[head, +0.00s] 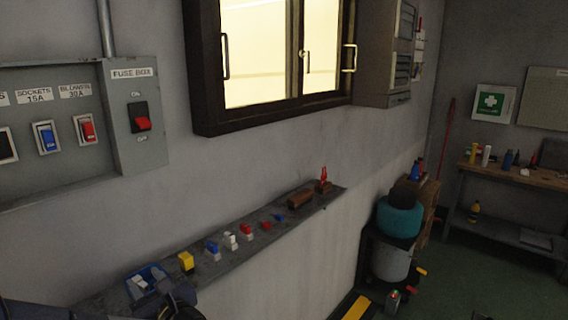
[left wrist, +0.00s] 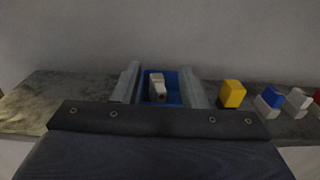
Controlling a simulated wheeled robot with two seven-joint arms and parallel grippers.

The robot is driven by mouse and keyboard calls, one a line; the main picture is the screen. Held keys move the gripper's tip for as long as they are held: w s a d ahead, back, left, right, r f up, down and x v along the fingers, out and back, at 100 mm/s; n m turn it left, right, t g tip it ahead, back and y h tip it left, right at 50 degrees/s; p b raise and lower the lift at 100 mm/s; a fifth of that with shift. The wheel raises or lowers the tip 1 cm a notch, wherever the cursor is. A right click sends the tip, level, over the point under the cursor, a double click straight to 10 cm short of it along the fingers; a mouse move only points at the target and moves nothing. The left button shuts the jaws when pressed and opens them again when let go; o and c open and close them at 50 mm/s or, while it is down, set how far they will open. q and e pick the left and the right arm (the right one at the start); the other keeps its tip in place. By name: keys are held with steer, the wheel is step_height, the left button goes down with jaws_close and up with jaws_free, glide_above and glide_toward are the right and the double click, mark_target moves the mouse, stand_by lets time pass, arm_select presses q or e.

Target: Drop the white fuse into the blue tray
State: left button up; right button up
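The blue tray (head: 153,271) is at the near left end of the ledge in the head view. It also shows in the left wrist view (left wrist: 174,82), between my fingers. A white fuse (left wrist: 157,86) is within the tray's outline; whether it rests on the tray floor is hard to tell. My left gripper (left wrist: 161,85) is open, with its grey fingers spread on either side of the fuse and a gap on both sides. In the head view my left gripper's dark body covers part of the tray. My right gripper is not in view.
On the ledge (head: 228,266), a yellow block (head: 186,261), a blue and white fuse (head: 212,250), another white fuse (head: 231,240) and several red or blue pieces stand in a row right of the tray. A grey fuse box (head: 150,90) hangs on the wall above.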

arm_select(q)
steer(key=b+v, duration=0.2)
steer(key=v, duration=0.3)
steer(key=shift+s+d, duration=0.1)
step_height(320, 180, up, 3)
steer(key=w+d+m+t+h, duration=0.25)
steer(key=m+t+h, duration=0.4)
steer(key=m, duration=0.65)
steer(key=s+d+f+m+g+h, duration=0.1)
steer(key=s+d+m+g+h, duration=0.25)
steer(key=m+h, duration=0.75)
steer(key=s+a+f+m+g, duration=0.1)
steer(key=s+f+m+g, duration=0.3)
steer(key=s+m, duration=0.6)
steer(key=s+a+f+m+g, duration=0.1)
steer(key=s+f+m+g, duration=0.4)
steer(key=s+f+m, duration=0.3)
steer(key=s+m, duration=0.2)
steer(key=shift+s+a, duration=0.3)
